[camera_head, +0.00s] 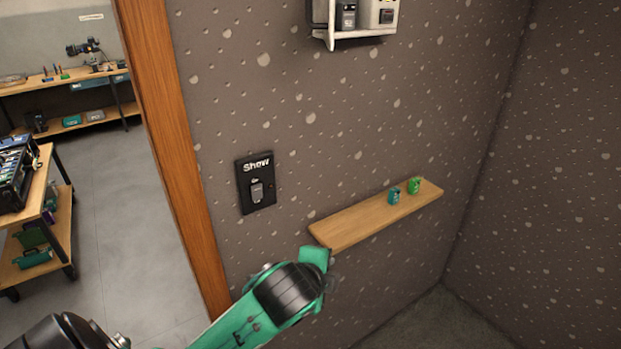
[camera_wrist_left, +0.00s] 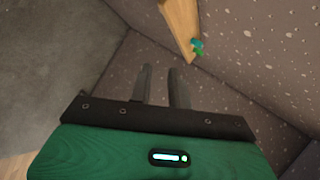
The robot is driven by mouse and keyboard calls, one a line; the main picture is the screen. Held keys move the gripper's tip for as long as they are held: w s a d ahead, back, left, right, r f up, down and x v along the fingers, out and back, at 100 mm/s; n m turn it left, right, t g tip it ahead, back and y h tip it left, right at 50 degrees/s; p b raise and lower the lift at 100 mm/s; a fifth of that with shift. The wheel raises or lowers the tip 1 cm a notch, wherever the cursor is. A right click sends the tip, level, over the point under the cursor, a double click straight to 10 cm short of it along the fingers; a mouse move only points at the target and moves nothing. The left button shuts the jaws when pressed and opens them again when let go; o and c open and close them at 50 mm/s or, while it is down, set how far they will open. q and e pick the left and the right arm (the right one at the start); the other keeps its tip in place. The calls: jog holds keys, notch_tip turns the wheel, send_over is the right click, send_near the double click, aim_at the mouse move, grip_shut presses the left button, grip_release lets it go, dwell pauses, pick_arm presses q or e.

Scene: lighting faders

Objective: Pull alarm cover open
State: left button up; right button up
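No part is clearly recognisable as an alarm cover. A white wall unit (camera_head: 331,37) at the top edge of the head view, cut off by the frame, holds a dark switch-like part (camera_head: 347,17) and a pale part with a dark knob (camera_head: 385,16). A black "Show" switch panel (camera_head: 244,190) is on the wall below and left of it. In the left wrist view my left gripper (camera_wrist_left: 162,84) has its two fingers apart with nothing between them. In the head view my left arm reaches in below the panel, its fingers hidden. My right gripper is not in view.
A wooden wall shelf (camera_head: 350,222) carries a teal cup (camera_head: 394,196) and a green cup (camera_head: 414,186), right of my left arm. A wooden door frame (camera_head: 178,140) stands left of the panel. Beyond it are a cart (camera_head: 62,205) and a workbench (camera_head: 30,88).

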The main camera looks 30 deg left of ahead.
pick_arm(q)
jog(key=w+a+r+m+t+y, duration=0.1)
jog(key=w+r+m+t, duration=0.3)
jog(key=r, duration=0.7)
jog(key=s+a+r+m+t+y, duration=0.15)
jog(key=r+m, duration=0.25)
jog(key=r, duration=0.7)
jog(key=a+r+m+t+y, duration=0.2)
jog(key=r+m+t+y, duration=0.15)
jog(key=r, duration=0.65)
jog(key=s+a+r+m+t+y, duration=0.15)
jog(key=r+m, duration=0.35)
jog(key=r, duration=0.6)
jog(key=a+f+x, duration=0.1)
jog(key=x, duration=1.3)
jog(key=shift+p, duration=0.35)
jog(key=shift+d+g, duration=0.1)
jog(key=shift+g, duration=0.15)
grip_shut()
